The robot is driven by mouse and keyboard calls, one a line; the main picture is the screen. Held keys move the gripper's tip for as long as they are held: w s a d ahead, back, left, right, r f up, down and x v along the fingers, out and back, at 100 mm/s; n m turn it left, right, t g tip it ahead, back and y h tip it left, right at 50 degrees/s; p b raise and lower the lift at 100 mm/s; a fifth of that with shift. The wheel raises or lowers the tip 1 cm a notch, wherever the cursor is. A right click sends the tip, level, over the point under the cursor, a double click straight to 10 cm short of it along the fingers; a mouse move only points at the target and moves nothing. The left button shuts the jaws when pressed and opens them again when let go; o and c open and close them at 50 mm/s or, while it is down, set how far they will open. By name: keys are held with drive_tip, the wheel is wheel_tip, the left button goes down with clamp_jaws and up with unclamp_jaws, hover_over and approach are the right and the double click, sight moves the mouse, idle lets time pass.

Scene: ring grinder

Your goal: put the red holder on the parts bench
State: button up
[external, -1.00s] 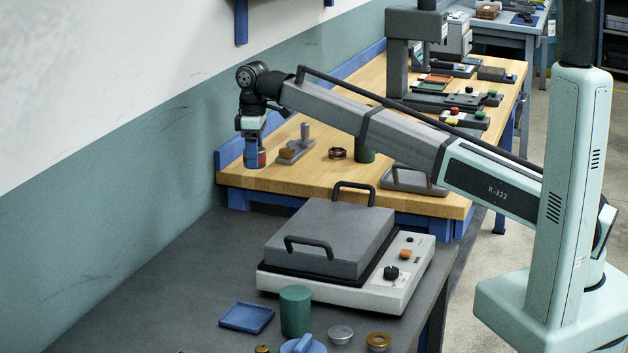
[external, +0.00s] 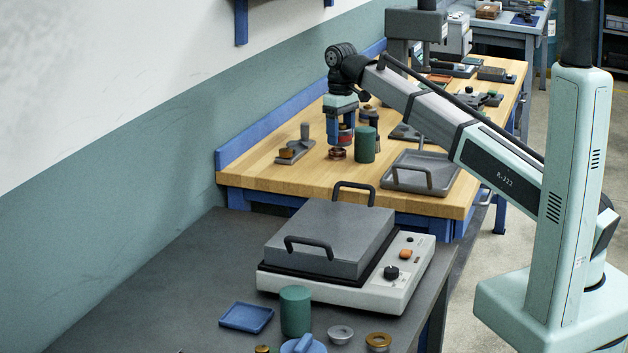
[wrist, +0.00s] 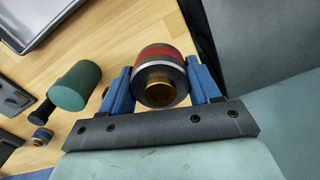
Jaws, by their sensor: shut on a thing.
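My gripper (external: 341,138) is shut on the red holder (external: 345,134), a dark cylinder with a red band. In the wrist view, the holder (wrist: 155,54) sits between the two blue fingers of my gripper (wrist: 158,70), its brass-coloured end toward the camera. The parts bench (external: 262,176) is the wooden-topped table, and the holder is over it. Whether the holder's underside touches the bench top cannot be told.
A reddish-brown ring (external: 337,153) lies just below my gripper, and a green cylinder (external: 365,145) stands close to its right. A grey tray (external: 418,176) is at the front right. A grey stand (external: 296,150) is to the left. The bench's front left is bare.

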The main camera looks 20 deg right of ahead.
drive_tip(key=shift+s+d+f+m, duration=0.1)
drive_tip(key=shift+s+d+m, duration=0.1)
drive_tip(key=shift+s+m, duration=0.55)
drive_tip(key=shift+m, duration=1.15)
drive_tip(key=shift+f, duration=4.95)
drive_tip(key=shift+f, duration=0.15)
drive_tip(key=o, duration=1.6)
